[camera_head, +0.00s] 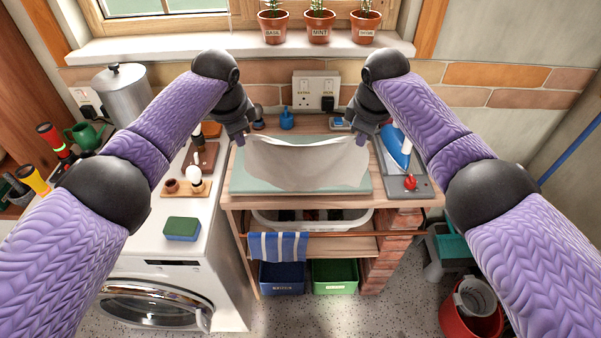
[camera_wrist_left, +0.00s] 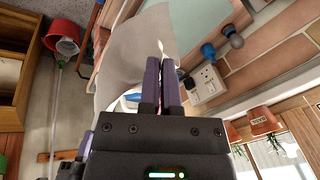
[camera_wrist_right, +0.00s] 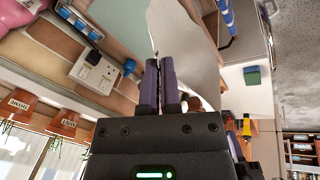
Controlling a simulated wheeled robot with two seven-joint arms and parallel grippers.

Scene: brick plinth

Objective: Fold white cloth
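The white cloth (camera_head: 305,165) hangs between my two grippers above the pale green mat (camera_head: 245,181) on the wooden bench. Its upper edge sags a little between the two held corners, and its lower part hangs down in front of the mat's middle. My left gripper (camera_head: 242,138) is shut on the cloth's far left corner. In the left wrist view its fingers (camera_wrist_left: 168,80) are close together with the cloth (camera_wrist_left: 135,50) beyond them. My right gripper (camera_head: 360,136) is shut on the far right corner. The right wrist view shows its fingers (camera_wrist_right: 160,85) close together and the cloth (camera_wrist_right: 190,55) beyond.
A blue iron (camera_head: 396,148) stands on a grey board at the bench's right. A washing machine (camera_head: 165,270) with a green sponge (camera_head: 182,229) on top stands left. Potted herbs (camera_head: 319,25) line the windowsill. A laundry basket (camera_head: 312,219) sits below the bench top.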

